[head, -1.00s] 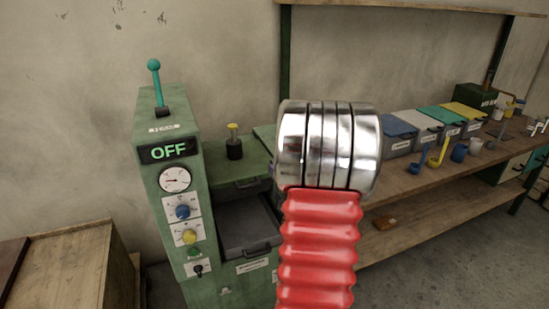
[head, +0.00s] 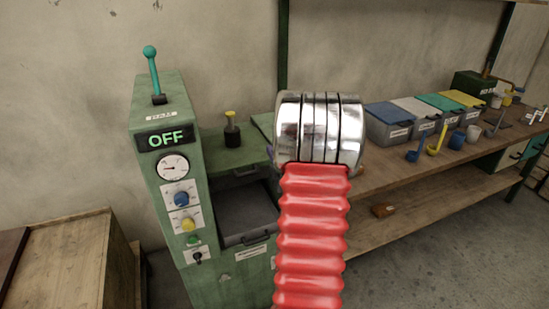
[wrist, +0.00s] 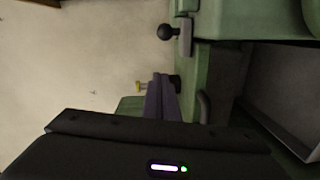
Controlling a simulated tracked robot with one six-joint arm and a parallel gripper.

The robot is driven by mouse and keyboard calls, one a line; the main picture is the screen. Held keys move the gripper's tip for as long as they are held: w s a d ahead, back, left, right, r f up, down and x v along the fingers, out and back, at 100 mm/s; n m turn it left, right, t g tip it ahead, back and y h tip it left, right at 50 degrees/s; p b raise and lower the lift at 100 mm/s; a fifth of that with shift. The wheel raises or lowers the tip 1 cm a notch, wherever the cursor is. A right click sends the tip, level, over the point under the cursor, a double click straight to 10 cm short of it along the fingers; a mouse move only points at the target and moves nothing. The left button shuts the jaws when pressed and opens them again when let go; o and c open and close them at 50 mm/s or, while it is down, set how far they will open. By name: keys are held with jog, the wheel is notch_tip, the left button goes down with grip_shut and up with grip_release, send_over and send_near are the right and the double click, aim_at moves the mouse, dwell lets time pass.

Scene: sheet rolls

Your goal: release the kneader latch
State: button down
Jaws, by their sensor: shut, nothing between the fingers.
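The green machine (head: 171,225) stands left of centre, with a lit OFF sign (head: 165,138). A dark ball-ended lever (wrist: 166,32) on a grey bracket (wrist: 185,36) shows on a green part in the wrist view. It may be the latch; my arm seems to hide it in the head view. The purple fingers of my gripper (wrist: 162,98) are together and empty, apart from the lever. In the head view only a purple sliver shows beside my chrome and red arm. A yellow-topped black knob (head: 231,128) stands on the machine's lower deck.
A teal-handled lever (head: 152,70) rises from the machine's top. A dark tray (head: 246,218) sits in its front recess. A wooden bench (head: 428,183) with several lidded bins (head: 390,122) runs to the right. A wooden crate (head: 70,255) stands at the left.

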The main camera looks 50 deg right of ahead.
jog(key=shift+w+d+f, duration=0.2)
jog(key=shift+w+d, duration=0.3)
jog(key=shift+d, duration=0.6)
jog(key=shift+w+d+f, duration=0.15)
jog(key=shift+w+d, duration=0.3)
jog(key=shift+d, duration=0.6)
jog(key=shift+w+d+f, duration=0.2)
jog(key=shift+w+d, duration=0.3)
jog(key=shift+d, duration=0.6)
